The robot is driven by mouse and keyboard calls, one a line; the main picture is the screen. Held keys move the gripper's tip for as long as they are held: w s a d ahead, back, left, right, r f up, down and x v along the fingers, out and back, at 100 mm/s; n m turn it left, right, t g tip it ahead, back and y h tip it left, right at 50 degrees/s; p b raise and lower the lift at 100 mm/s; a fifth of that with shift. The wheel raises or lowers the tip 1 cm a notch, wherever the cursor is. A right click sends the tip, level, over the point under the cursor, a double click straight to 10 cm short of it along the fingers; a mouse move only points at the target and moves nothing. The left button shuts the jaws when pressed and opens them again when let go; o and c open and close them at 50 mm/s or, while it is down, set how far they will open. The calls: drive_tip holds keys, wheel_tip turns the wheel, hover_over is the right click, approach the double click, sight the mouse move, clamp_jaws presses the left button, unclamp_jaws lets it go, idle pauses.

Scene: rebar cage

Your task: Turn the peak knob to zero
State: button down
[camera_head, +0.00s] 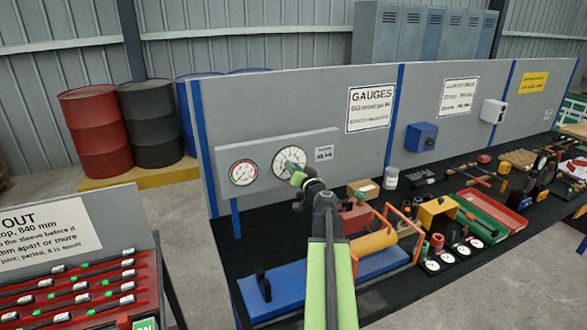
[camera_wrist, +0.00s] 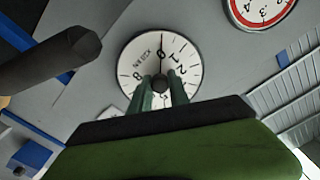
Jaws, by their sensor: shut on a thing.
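The white gauge (camera_head: 284,158) with a black rim is mounted on a grey panel, and my gripper (camera_head: 297,177) reaches its lower right part. In the wrist view the gauge face (camera_wrist: 137,55) fills the upper middle, with numbers 0, 1, 2 and 8 readable. A thin dark pointer line runs from the centre to the 0. My gripper's two green fingers (camera_wrist: 160,92) are shut on the small dark peak knob (camera_wrist: 161,83) at the dial's centre. The fingers hide the lower part of the dial and the knob's sides.
A red-rimmed gauge (camera_head: 243,172) sits just left on the same panel (camera_head: 262,196). A small label (camera_head: 324,153) is at its right. A dark cylinder (camera_wrist: 50,62) juts in at the wrist view's left.

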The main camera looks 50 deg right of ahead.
idle(0.4)
drive_tip(key=c, duration=1.2)
unclamp_jaws()
drive_tip(key=shift+c, duration=0.2)
